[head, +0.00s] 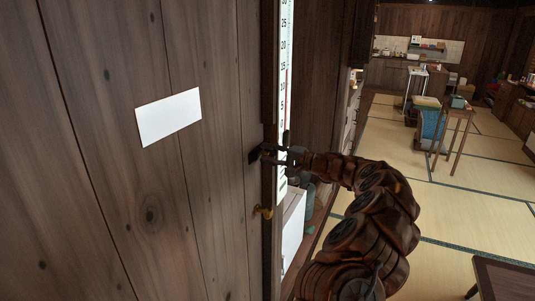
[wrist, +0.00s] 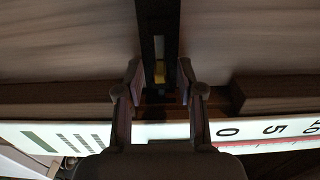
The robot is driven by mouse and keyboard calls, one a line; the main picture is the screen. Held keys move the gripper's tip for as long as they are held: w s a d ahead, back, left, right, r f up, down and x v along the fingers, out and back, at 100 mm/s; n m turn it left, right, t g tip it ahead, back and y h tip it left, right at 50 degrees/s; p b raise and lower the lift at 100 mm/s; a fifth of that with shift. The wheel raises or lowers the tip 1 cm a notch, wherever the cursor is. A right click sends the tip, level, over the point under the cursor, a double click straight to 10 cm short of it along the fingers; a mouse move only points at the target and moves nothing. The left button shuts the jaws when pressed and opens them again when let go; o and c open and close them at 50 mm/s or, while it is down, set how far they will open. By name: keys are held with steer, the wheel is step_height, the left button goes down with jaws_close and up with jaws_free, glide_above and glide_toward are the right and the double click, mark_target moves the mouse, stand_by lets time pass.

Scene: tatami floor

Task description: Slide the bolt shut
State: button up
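The bolt (head: 253,156) is a dark metal fitting at the edge of the wooden door (head: 190,200). My gripper (head: 267,153) is beside the bolt at the door edge. In the wrist view my gripper's two fingers (wrist: 159,76) stand apart, one on each side of the bolt's lower end. I see gaps between the fingers and the bolt. Whether the bolt enters a keeper is too dark to tell.
A brass-coloured handle (head: 265,211) sits on the door below the bolt. A white paper (head: 169,116) is on the door. A thermometer-like scale board (head: 285,70) stands just beyond the door edge, close to my gripper.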

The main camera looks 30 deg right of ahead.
steer(key=v, duration=1.1)
steer(key=shift+s, duration=0.2)
steer(key=shift+d, duration=0.1)
